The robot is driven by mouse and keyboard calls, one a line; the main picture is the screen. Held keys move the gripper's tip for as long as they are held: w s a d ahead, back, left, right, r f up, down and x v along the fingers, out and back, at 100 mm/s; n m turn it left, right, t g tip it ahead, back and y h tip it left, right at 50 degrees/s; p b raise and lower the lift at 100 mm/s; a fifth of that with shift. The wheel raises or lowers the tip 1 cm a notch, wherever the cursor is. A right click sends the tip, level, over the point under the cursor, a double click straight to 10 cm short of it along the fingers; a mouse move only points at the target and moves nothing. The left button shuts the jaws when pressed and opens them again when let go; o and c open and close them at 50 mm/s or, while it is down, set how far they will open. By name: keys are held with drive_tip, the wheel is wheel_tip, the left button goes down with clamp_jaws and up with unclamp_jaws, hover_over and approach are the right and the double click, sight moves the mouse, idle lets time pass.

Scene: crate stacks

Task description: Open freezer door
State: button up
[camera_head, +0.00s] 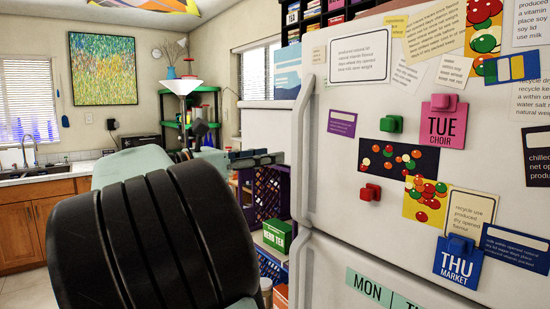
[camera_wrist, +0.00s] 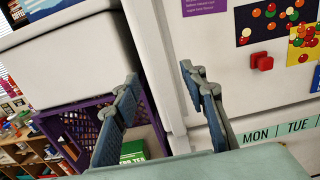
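The white fridge-freezer fills the right of the head view. Its upper door (camera_head: 340,200) looks shut and carries notes and magnets; it also shows in the wrist view (camera_wrist: 220,95). A pale vertical handle (camera_head: 303,140) runs along this door's left edge. My gripper (camera_head: 268,158) is just left of the handle in the head view, its fingers pointing toward it. In the wrist view my gripper (camera_wrist: 160,76) is open, with two blue-padded fingers spread apart and nothing held. The pale vertical strip at the door's left edge shows between the fingers; I cannot tell the remaining depth.
Purple crates (camera_head: 268,190) stand left of the fridge, with a green box (camera_head: 276,235) among them. A large white box-like surface (camera_wrist: 70,60) lies beside the left finger. A lower fridge door (camera_head: 330,265) sits below. A sink counter (camera_head: 40,180) is far left.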

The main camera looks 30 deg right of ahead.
sight(294, 152)
drive_tip(key=d, duration=0.6)
drive_tip(key=w+d, duration=0.1)
drive_tip(key=d, duration=0.2)
drive_tip(key=shift+d, duration=0.4)
drive_tip(key=shift+s, duration=0.1)
clamp_jaws()
